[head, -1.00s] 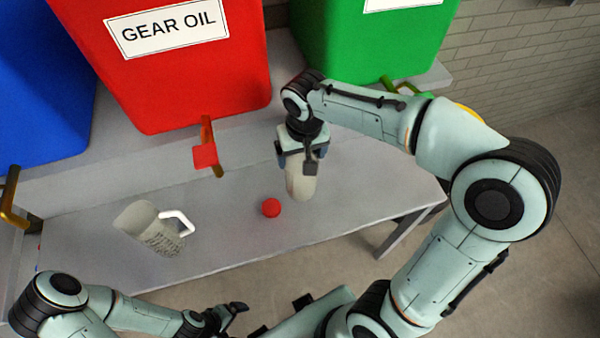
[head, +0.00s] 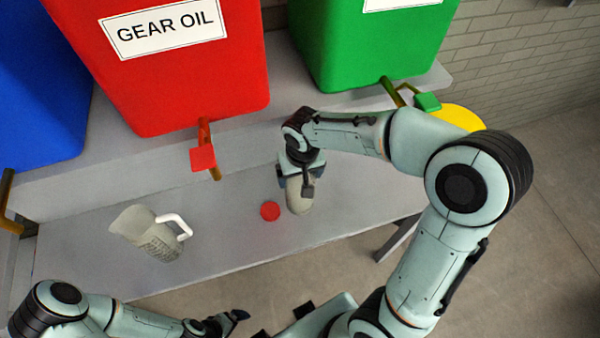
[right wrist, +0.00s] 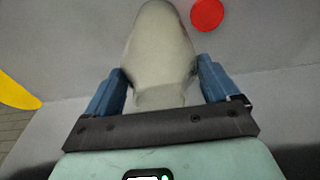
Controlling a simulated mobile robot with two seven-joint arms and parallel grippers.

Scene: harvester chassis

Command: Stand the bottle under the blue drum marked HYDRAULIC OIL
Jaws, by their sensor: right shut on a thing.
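The pale beige bottle (head: 299,196) is held in my right gripper (head: 297,180) over the lower grey bench, roughly upright. In the right wrist view the bottle (right wrist: 158,50) sits between the two blue fingers (right wrist: 160,85). I cannot tell whether its base touches the bench. The blue drum (head: 38,95) stands at the far left on the raised shelf; no label on it is in view. A brass tap (head: 8,205) is at its lower front, cut by the frame edge. My left gripper (head: 236,317) is low in the head view, empty, its opening unclear.
A red GEAR OIL drum (head: 185,80) with a red-handled tap (head: 204,158) and a green drum (head: 370,45) stand on the shelf. A yellow disc (head: 462,117) is at right.

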